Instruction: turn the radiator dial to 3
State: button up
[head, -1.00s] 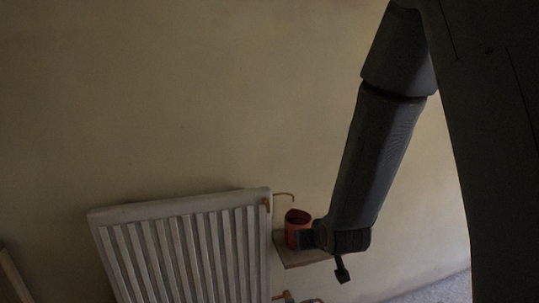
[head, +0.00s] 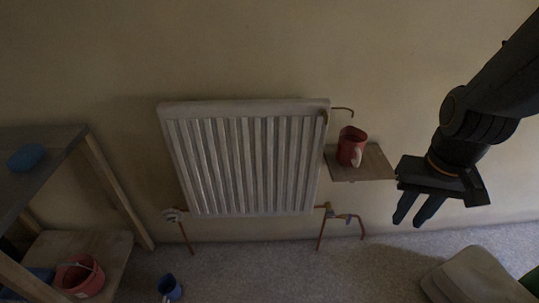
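The white ribbed radiator (head: 244,165) hangs on the wall in the head view. A small pale valve fitting (head: 172,215) sits at its lower left corner on a copper pipe. Another fitting (head: 345,217), greyish, sits on the copper pipes below its lower right corner. Either fitting may be the dial; no numbers or pointer can be read at this size. My gripper (head: 408,224) is to the right of the radiator, pointing down, apart from both fittings. Its two fingers are spread with a gap and nothing between them.
A small wooden shelf (head: 374,170) with a red mug (head: 351,147) juts out between radiator and gripper. A wooden rack (head: 117,190) stands left, holding a blue bowl (head: 26,158) and red bucket (head: 80,277). A blue mug (head: 169,288) and a cushion-like object (head: 476,277) are on the floor.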

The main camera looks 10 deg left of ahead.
aim_at(172, 217)
jog(key=u, duration=2.55)
jog(key=i, duration=0.45)
jog(key=z, duration=0.8)
